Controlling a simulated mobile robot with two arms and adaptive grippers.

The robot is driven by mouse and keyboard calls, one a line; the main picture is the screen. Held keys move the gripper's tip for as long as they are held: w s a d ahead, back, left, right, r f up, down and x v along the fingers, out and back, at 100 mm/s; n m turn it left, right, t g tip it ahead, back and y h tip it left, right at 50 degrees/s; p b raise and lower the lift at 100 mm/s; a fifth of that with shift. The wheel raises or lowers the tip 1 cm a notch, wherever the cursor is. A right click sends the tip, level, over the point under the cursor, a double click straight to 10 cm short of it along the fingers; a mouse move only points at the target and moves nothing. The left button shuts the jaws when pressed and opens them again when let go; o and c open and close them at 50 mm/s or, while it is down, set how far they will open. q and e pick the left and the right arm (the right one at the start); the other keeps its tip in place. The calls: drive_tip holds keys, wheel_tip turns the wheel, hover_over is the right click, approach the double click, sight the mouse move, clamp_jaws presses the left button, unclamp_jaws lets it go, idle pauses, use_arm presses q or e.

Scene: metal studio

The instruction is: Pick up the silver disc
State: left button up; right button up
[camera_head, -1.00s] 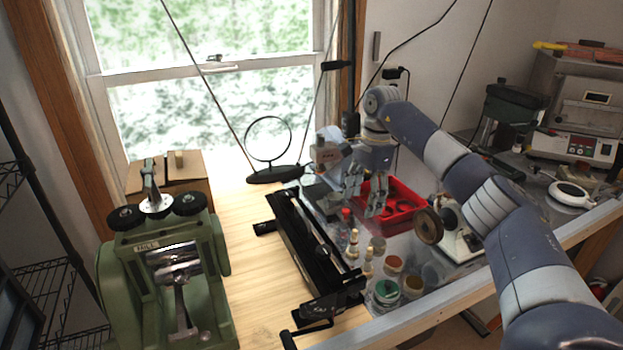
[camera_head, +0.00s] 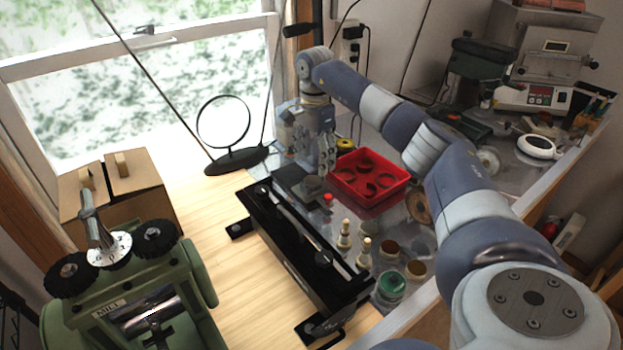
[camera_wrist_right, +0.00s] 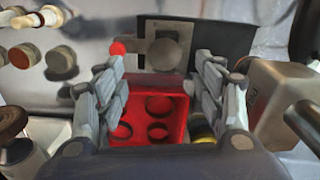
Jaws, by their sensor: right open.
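My right gripper (camera_head: 322,172) points down over the back of the bench, just left of the red tray (camera_head: 370,198) in the head view. It is open, with nothing between its fingers; they also show in the right wrist view (camera_wrist_right: 160,78). A round grey disc (camera_wrist_right: 167,54) lies on a small grey plate, beyond the fingertips in the wrist view. I take it for the silver disc, though its finish is hard to tell. In the head view the disc cannot be made out near the dark block left of my gripper. My left gripper is out of view.
The red tray with round holes also shows between the fingers in the wrist view (camera_wrist_right: 150,100). A red-topped piece (camera_wrist_right: 117,47) stands close beside the plate. A long black rail (camera_head: 305,255), small jars (camera_head: 391,287) and a green mill (camera_head: 135,290) stand nearer the front.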

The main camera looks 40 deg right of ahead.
sight(312, 180)
drive_tip(key=f, duration=0.1)
drive_tip(key=f+p, duration=0.1)
drive_tip(key=f, duration=0.1)
drive_tip(key=f+p, duration=0.1)
drive_tip(key=shift+w+a+f, duration=0.15)
drive_tip(key=shift+w+f, duration=0.15)
drive_tip(key=shift+f, duration=0.55)
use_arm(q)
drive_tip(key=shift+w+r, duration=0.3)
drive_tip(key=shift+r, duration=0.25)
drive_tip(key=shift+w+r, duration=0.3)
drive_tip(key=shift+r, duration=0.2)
use_arm(e)
drive_tip(key=c, duration=1.1)
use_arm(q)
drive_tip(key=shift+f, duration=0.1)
use_arm(e)
drive_tip(key=shift+r, duration=0.2)
drive_tip(key=shift+c, duration=0.2)
